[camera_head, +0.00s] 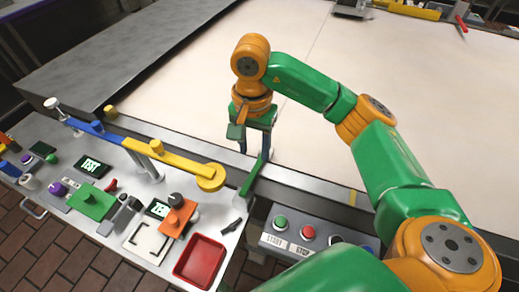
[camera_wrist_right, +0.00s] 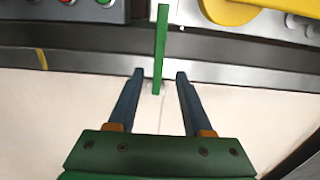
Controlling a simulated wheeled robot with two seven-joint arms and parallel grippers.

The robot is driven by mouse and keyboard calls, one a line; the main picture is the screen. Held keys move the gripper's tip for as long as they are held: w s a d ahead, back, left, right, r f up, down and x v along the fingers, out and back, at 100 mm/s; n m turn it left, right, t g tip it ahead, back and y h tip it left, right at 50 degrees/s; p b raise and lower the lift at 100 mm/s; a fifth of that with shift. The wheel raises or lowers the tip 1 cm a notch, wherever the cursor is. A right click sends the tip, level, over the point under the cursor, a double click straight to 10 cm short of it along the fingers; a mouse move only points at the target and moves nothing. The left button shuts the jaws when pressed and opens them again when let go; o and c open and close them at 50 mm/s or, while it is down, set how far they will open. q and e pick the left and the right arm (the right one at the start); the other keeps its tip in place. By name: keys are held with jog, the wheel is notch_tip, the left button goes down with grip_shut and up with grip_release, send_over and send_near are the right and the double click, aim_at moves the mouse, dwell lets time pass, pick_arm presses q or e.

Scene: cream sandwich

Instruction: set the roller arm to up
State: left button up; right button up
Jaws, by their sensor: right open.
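A thin green bar (camera_head: 255,178), which looks like the roller arm, reaches from the steel front rail over the edge of the pale belt; no label on it shows. It also shows in the right wrist view (camera_wrist_right: 160,50), running between the fingers with a gap on both sides. My right gripper (camera_head: 256,150) points down at the belt's near edge. Its fingers (camera_wrist_right: 156,73) are open, one on each side of the bar's free end, not visibly touching it. My left gripper is not in view.
A blue and yellow bar with a round yellow end (camera_head: 210,178) stands over the control bench at left. A button box (camera_head: 301,237) sits at the front rail. A red tray (camera_head: 200,262) lies on the bench. The wide belt (camera_head: 190,90) is clear.

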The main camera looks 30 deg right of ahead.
aim_at(255, 168)
jog(key=f, duration=0.1)
jog(key=d+f, duration=0.1)
jog(key=f, duration=0.1)
jog(key=shift+w+d+f, duration=0.15)
jog(key=shift+w+d, duration=0.1)
jog(key=shift+w, duration=0.1)
jog(key=a+f, duration=0.1)
jog(key=s+f+p, duration=0.1)
jog(key=f, duration=0.1)
jog(key=shift+s+a, duration=0.15)
jog(key=shift+a, duration=0.25)
jog(key=shift+f, duration=0.2)
jog(key=shift+w+d+f, duration=0.2)
jog(key=shift+w+d, duration=0.1)
jog(key=shift+d, duration=0.05)
grip_shut()
